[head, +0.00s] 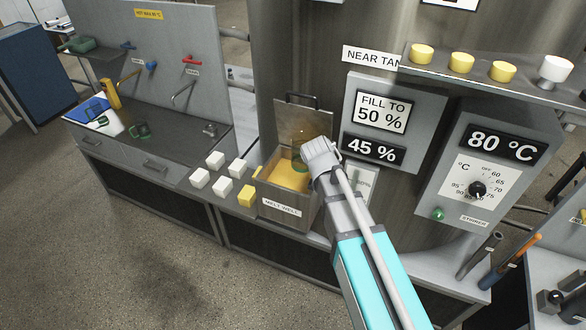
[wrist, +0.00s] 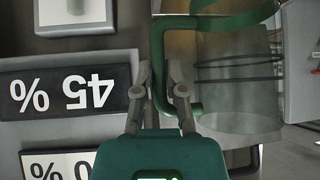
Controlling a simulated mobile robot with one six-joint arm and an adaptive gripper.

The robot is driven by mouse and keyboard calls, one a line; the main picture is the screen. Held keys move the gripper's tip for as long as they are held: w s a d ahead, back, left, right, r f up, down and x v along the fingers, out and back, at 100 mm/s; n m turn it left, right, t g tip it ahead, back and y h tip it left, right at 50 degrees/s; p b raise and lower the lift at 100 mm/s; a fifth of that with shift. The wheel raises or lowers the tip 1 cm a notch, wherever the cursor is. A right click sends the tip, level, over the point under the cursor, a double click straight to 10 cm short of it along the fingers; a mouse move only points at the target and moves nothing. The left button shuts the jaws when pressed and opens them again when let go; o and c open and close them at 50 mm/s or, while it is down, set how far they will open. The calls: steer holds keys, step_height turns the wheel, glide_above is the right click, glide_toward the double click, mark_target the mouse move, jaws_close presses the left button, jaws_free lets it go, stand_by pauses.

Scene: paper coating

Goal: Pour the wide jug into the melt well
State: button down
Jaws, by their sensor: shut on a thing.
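My gripper (wrist: 158,88) is shut on the green handle of a clear wide jug (wrist: 235,90) in the wrist view. The jug's contents cannot be made out. In the head view my gripper (head: 320,157) hangs over the right side of the melt well (head: 281,208) and hides most of the jug; a little green of it (head: 299,164) shows beside the gripper. The melt well is a grey box with its lid (head: 303,122) raised at the back and yellow melt (head: 286,175) inside. The jug's exact tilt cannot be told.
White blocks (head: 222,186) and a yellow block (head: 247,196) stand left of the well. A panel (head: 375,150) right behind my gripper reads 45 % under "FILL TO 50 %". A green-handled vessel (head: 140,130) stands on the left bench. Yellow pieces (head: 462,62) line the upper-right shelf.

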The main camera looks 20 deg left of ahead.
steer(key=shift+r+p, duration=1.2)
steer(key=shift+r, duration=0.15)
steer(key=shift+s, duration=0.1)
